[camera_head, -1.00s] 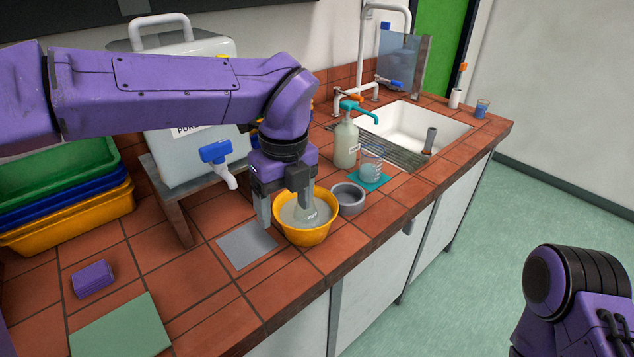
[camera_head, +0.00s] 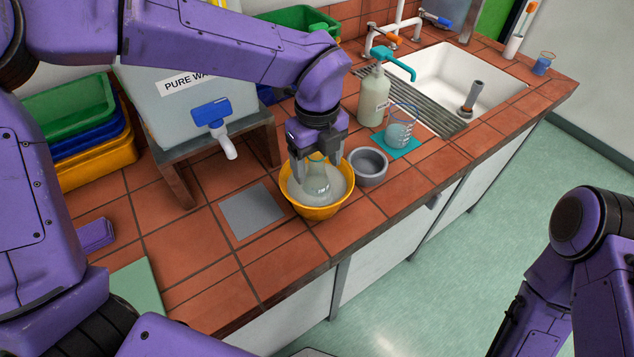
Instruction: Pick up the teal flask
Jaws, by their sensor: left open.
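A see-through conical flask (camera_head: 317,186), pale grey-green, stands in a yellow bowl (camera_head: 318,212) on the tiled bench. The bowl holds something pale around its base. My left gripper (camera_head: 317,165) is above the bowl, pointing down. Its fingers are open, one on each side of the flask's neck. The gripper hides the top of the flask, and I cannot tell whether the fingers touch it. My right arm is at the lower right over the floor; its gripper is out of view.
A grey ring-shaped dish (camera_head: 369,168) is close to the bowl's right. A beaker (camera_head: 400,128) stands on a teal mat (camera_head: 397,150), beside a pump bottle (camera_head: 374,100). A grey plate (camera_head: 251,211) lies left of the bowl. The water tank's blue tap (camera_head: 211,113) is behind. The bench's front edge is near.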

